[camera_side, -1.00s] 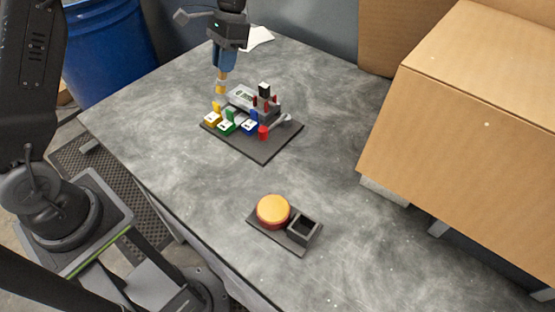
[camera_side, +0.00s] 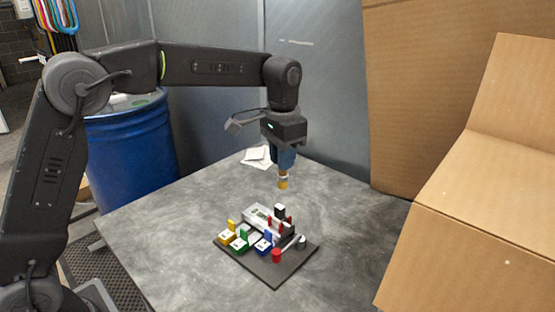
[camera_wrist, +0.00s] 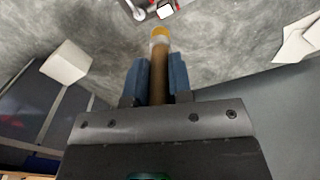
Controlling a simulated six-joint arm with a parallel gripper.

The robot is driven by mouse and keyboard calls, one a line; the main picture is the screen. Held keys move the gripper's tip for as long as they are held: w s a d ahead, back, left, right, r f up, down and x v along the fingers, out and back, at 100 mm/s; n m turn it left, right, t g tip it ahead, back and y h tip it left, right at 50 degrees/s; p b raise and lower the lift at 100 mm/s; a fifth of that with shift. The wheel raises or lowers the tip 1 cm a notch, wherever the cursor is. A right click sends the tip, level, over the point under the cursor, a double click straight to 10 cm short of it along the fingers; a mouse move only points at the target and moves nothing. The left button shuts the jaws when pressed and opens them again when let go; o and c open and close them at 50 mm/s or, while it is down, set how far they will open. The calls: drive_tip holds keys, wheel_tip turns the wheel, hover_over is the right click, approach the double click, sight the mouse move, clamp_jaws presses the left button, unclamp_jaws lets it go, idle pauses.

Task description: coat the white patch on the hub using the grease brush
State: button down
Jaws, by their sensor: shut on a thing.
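My gripper (camera_side: 284,157) is shut on the grease brush (camera_side: 283,181), which points down above the table behind the board of parts. The brush has a brown handle, a pale collar and a yellow tip; it also shows between the blue fingers in the wrist view (camera_wrist: 159,60). The brush tip is apart from the board and touches nothing that I can see. The dark board (camera_side: 276,278) carries a grey-and-white unit (camera_side: 256,217) and several coloured blocks. I cannot tell which part is the hub or make out the white patch with certainty.
White paper (camera_side: 257,158) lies at the table's back edge. A large cardboard box (camera_side: 480,215) stands at the right, and a blue barrel (camera_side: 130,150) stands off the table at the left. The grey table (camera_side: 160,225) is bare left of the board.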

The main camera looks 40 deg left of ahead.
sight(281, 177)
drive_tip(key=shift+f, duration=2.3)
drive_tip(key=shift+f, duration=0.75)
drive_tip(key=shift+w, duration=0.1)
drive_tip(key=shift+w+a, duration=0.3)
drive_tip(key=shift+a, duration=0.15)
drive_tip(key=shift+s+a, duration=0.35)
drive_tip(key=shift+s+d, duration=0.1)
drive_tip(key=shift+s, duration=0.25)
